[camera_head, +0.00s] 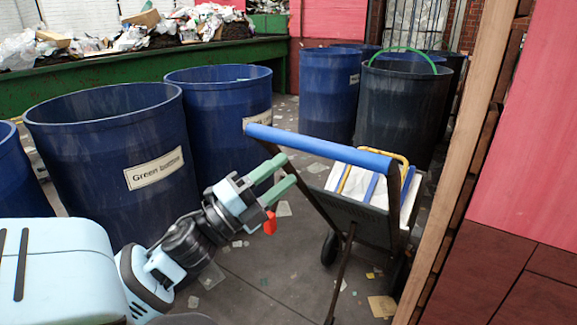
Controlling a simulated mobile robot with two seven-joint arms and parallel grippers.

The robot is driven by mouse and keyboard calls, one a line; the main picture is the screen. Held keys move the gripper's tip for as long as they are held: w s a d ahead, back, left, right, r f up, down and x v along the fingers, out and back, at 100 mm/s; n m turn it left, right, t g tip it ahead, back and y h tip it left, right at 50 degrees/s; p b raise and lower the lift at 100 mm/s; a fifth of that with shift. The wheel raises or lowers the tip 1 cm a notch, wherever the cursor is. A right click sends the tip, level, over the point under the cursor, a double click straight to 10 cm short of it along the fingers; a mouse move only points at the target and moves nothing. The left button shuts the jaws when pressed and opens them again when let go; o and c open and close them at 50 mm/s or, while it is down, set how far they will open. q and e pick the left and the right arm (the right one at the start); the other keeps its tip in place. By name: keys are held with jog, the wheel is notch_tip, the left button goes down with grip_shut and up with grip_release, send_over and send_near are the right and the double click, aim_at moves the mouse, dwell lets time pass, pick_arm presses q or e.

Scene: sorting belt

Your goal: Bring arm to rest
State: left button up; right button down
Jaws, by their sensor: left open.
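My left arm comes in from the lower left, with a light blue housing and dark joints. My left gripper (285,173) has two green fingers pointing up and to the right, parted and with nothing visible between them. It is just below the blue handle bar of a cart (320,147); I cannot tell whether it touches the cart. A small red piece (270,222) shows just below the gripper; I cannot tell whether it is part of it. My right gripper is not in this view.
A blue barrel labelled "Green bottle" (110,150) stands left of the gripper, with another blue barrel (218,115) behind. More barrels (328,95) stand at the back. A green belt (130,88) carries rubbish. A wooden post (465,170) and red wall bound the right. Litter dots the floor.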

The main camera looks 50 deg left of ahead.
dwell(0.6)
